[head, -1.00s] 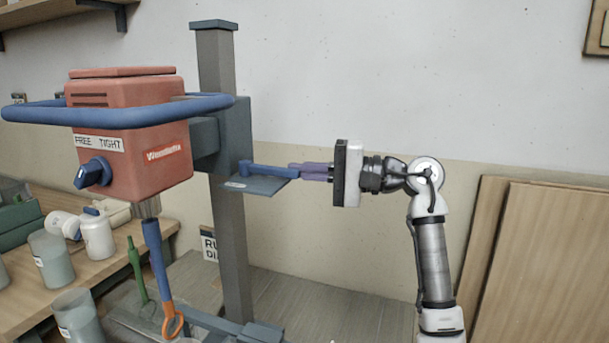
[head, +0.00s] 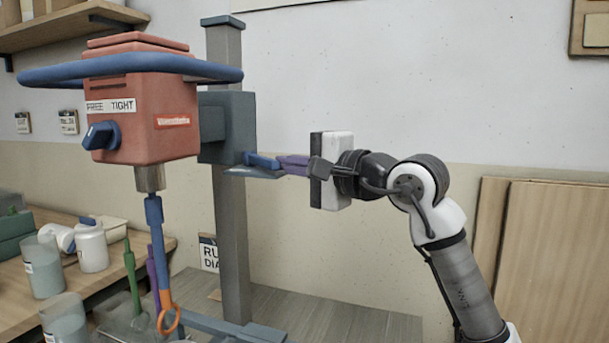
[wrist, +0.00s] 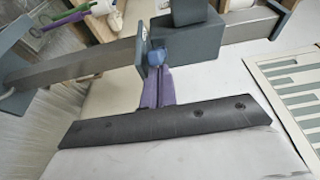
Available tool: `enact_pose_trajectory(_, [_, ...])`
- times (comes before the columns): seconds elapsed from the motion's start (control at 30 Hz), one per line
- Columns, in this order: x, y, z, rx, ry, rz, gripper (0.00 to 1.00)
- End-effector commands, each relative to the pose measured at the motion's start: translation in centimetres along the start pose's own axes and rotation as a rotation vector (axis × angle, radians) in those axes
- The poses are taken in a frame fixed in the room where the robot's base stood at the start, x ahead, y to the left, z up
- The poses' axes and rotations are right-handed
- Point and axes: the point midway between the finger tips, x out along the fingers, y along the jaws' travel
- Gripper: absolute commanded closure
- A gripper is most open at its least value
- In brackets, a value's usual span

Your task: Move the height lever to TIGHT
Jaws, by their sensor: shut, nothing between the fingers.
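A blue lever (head: 262,160) sticks out to the right from the dark grey carriage on the column, above a thin plate (head: 250,173) seen nearly edge-on. My gripper (head: 284,160) has its purple fingers shut and empty, with the tips at the lever's outer end; I cannot tell whether they touch. In the wrist view the fingers (wrist: 152,72) reach up to the lever's blue part (wrist: 158,57), beside the plate (wrist: 142,58). The red mixer head (head: 150,125) carries a FREE / TIGHT label (head: 111,106) above a blue knob (head: 101,135), turned obliquely.
The grey column (head: 229,220) stands behind the lever. A blue ring handle (head: 130,68) surrounds the mixer head. Jars (head: 92,248) stand on a wooden bench at the left. Wooden boards (head: 545,260) lean on the wall at the right.

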Motion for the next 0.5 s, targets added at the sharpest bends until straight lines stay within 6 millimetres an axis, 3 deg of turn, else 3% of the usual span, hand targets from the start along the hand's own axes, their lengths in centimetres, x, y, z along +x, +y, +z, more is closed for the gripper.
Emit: enact_pose_trajectory(0.5, [0.4,0.0,2.0,-0.001,-0.006,0.002,1.00])
